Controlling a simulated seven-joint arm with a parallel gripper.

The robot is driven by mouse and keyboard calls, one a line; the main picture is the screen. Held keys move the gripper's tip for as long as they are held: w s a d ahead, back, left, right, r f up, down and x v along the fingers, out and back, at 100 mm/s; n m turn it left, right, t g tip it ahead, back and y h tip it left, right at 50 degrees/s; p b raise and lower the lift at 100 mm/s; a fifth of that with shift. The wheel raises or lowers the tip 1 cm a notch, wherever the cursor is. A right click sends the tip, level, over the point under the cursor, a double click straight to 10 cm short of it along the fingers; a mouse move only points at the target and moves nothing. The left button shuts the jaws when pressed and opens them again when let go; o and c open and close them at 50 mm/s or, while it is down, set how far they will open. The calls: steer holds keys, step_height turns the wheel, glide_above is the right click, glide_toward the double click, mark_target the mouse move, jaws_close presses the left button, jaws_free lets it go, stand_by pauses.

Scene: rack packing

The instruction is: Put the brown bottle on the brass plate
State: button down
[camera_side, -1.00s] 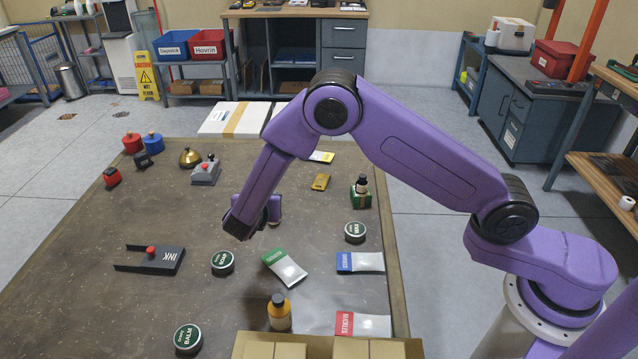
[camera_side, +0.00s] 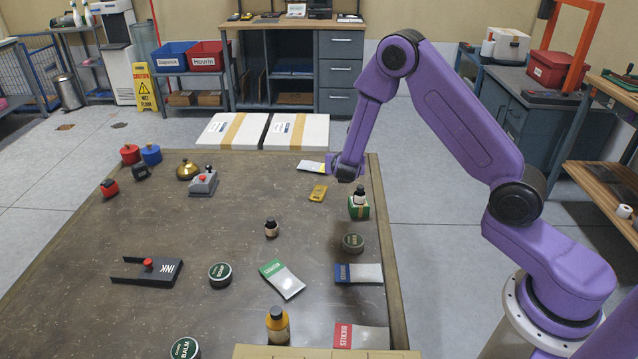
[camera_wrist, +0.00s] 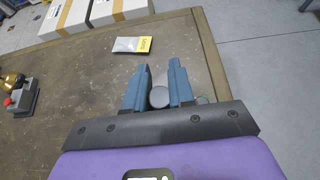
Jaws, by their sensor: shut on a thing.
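A similar dark bottle (camera_side: 271,228) stands upright at mid-table. An amber bottle (camera_side: 278,327) with a dark cap stands at the front. A small brass-coloured plate (camera_side: 318,193) lies just left of my gripper, apparently empty.
A yellow-labelled packet (camera_side: 312,166) lies behind the gripper. A dark green tin (camera_side: 353,243) is in front of the held bottle. A brass bell (camera_side: 187,170) and grey switch box (camera_side: 203,183) are at the left. Bare table lies between them and the plate.

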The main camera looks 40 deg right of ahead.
steer(key=w+f, duration=0.3)
steer(key=w+d+f, duration=0.1)
steer(key=w+f, duration=0.1)
steer(key=w, duration=0.2)
steer(key=w+f, duration=0.3)
steer(key=w, duration=0.1)
steer(key=shift+w+d+f, duration=0.15)
steer(key=shift+d+f, duration=0.15)
steer(key=shift+f, duration=0.05)
steer(key=shift+w+f, duration=0.15)
steer(key=shift+f, duration=1.45)
steer(key=c, duration=1)
jaws_free()
steer(key=shift+f, duration=0.15)
steer(key=shift+o, duration=0.2)
